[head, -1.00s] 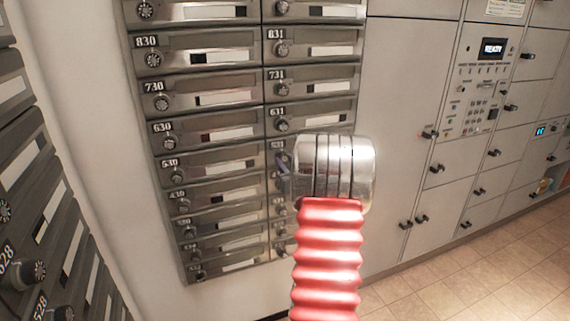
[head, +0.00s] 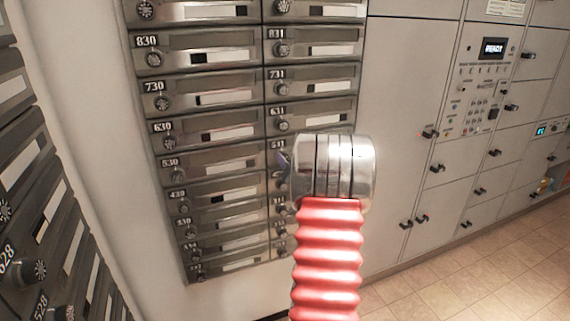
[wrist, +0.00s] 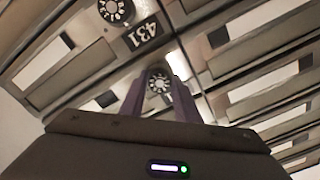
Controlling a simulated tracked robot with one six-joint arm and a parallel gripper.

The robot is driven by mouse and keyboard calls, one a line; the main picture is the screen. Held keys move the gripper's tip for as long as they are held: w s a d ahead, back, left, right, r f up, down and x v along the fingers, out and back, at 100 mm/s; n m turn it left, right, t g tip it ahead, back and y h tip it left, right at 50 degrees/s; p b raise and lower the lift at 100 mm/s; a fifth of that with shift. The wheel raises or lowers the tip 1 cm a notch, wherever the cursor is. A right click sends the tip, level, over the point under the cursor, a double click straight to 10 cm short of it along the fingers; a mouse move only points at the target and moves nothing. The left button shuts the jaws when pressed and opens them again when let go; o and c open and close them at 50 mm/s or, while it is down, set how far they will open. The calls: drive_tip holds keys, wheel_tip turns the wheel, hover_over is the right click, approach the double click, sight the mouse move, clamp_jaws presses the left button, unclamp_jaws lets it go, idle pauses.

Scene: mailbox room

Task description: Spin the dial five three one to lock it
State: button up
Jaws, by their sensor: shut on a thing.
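The mailbox dial in the right column, on the row just below box 631, is mostly hidden in the head view by my gripper (head: 284,163). Its number plate is partly covered and hard to read. In the wrist view my two dark fingers close around a round dial (wrist: 158,82) with pale marks on its face. A plate reading 431 (wrist: 141,35) lies near that dial, with another dial (wrist: 117,10) beyond it. My gripper is shut on the dial, one finger on each side. The marks on it are too small to read.
Box 631's dial (head: 284,126) is right above my gripper. The left column of boxes, with dial 530 (head: 170,178), stands beside it. Plain grey locker doors (head: 397,120) and a keypad panel (head: 482,107) are to the right. Another angled mailbox bank (head: 40,190) is at far left.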

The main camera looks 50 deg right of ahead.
drive_tip(key=shift+a+f, duration=0.15)
drive_tip(key=shift+f, duration=0.25)
drive_tip(key=o, duration=0.7)
drive_tip(key=shift+w, duration=0.1)
drive_tip(key=o, duration=0.3)
drive_tip(key=shift+r, duration=0.25)
drive_tip(key=shift+o, duration=0.2)
drive_tip(key=v, duration=1.3)
drive_tip(key=shift+s, duration=0.4)
drive_tip(key=shift+a, duration=0.1)
